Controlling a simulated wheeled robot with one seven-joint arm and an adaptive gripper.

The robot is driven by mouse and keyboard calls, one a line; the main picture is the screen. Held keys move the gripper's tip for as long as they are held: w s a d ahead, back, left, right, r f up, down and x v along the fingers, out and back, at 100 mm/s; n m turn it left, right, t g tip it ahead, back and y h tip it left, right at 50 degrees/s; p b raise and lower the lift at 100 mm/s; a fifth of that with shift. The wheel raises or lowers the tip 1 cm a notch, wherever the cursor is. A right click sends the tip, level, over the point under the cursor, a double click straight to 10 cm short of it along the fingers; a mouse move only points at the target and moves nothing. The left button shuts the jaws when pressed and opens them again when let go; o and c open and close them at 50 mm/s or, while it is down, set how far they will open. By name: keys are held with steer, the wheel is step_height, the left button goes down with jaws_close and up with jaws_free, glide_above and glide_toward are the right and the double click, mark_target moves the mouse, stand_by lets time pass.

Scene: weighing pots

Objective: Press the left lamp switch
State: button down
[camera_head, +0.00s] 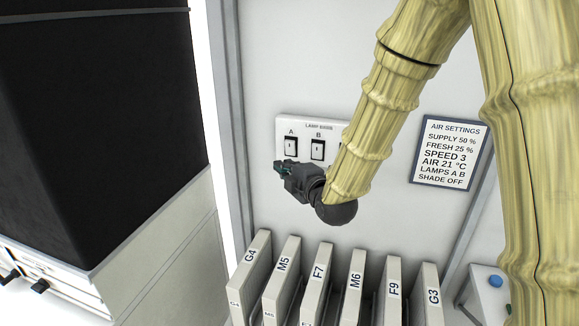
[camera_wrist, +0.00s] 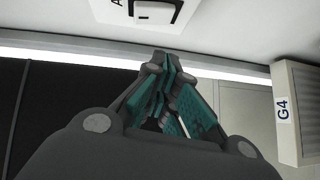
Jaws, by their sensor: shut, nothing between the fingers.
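The lamp switch panel (camera_head: 332,128), headed with lamp lettering, is on the pale wall in the head view. Its left switch, under the letter A (camera_head: 291,146), is a white rocker in a black frame. Switch B (camera_head: 318,150) is to its right. My arm hides the panel's right part. My gripper (camera_head: 279,167) is shut and empty, just below switch A in the head view; I cannot tell whether it touches the panel. In the wrist view its closed fingertips (camera_wrist: 165,60) point up towards a switch (camera_wrist: 155,12) cut by the top edge, with a clear gap in the picture.
Several upright labelled panels, such as G4 (camera_head: 249,273) and G3 (camera_head: 429,296), stand in a row below. An air settings sign (camera_head: 449,152) is on the wall at right. A large black-fronted unit (camera_head: 100,110) stands at left.

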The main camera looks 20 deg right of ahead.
steer(key=s+d+f+b, duration=0.1)
steer(key=s+d+b, duration=0.1)
steer(key=s, duration=0.6)
steer(key=shift+s+f+b, duration=0.2)
steer(key=shift+s+b, duration=0.15)
steer(key=shift+b, duration=0.4)
steer(key=shift+f, duration=0.1)
